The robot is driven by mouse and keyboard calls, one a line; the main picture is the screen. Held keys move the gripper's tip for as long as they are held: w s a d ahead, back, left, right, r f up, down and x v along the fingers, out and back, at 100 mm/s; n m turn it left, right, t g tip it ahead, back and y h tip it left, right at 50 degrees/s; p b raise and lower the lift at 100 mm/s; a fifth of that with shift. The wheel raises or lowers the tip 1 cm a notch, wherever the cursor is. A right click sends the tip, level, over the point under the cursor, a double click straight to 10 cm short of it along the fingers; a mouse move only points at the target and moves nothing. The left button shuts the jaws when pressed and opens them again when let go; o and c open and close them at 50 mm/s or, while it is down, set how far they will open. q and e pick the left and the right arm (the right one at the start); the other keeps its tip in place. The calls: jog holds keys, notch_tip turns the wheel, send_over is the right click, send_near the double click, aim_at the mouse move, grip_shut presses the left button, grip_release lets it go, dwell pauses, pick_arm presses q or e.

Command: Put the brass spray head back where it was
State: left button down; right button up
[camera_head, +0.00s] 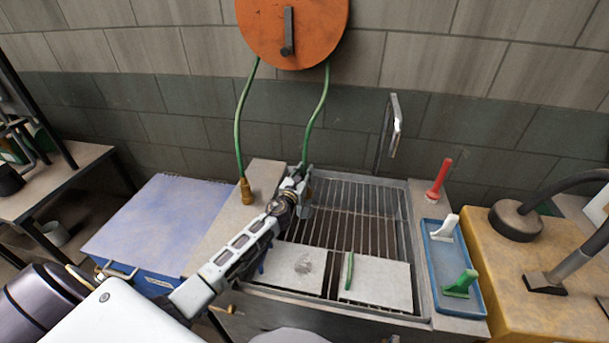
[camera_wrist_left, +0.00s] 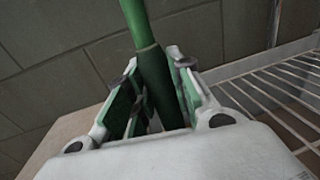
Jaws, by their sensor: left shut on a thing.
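A brass spray head (camera_head: 246,191) is on the end of the left green hose (camera_head: 240,120). It stands upright on the concrete ledge left of the grate. My left gripper (camera_head: 304,182) is at the grate's back left corner, right of the brass head and apart from it. It is shut on the lower end of the right green hose (camera_head: 318,105). In the left wrist view, a dark green sleeve (camera_wrist_left: 154,78) sits between the gripper's green-padded fingers (camera_wrist_left: 152,95). The hose's tip is hidden behind the gripper. My right gripper is not in view.
An orange hose reel (camera_head: 292,32) hangs on the wall. Pale slabs (camera_head: 375,285) lie at the grate's (camera_head: 385,225) front. A red-handled piece (camera_head: 438,178) and a blue tray (camera_head: 432,262) with white and green pieces are right. A blue chest (camera_head: 155,220) stands left.

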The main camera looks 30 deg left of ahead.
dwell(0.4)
pick_arm(q)
jog(key=c, duration=1.3)
grip_release()
jog(key=shift+f, duration=0.1)
jog(key=shift+o, duration=0.2)
jog(key=shift+r, duration=0.2)
jog(key=shift+s+f, duration=0.15)
jog(key=shift+s, duration=0.65)
jog(key=s+d, duration=0.1)
jog(key=s, duration=0.9)
jog(key=shift+s+b, duration=0.2)
jog(key=shift+b, duration=0.1)
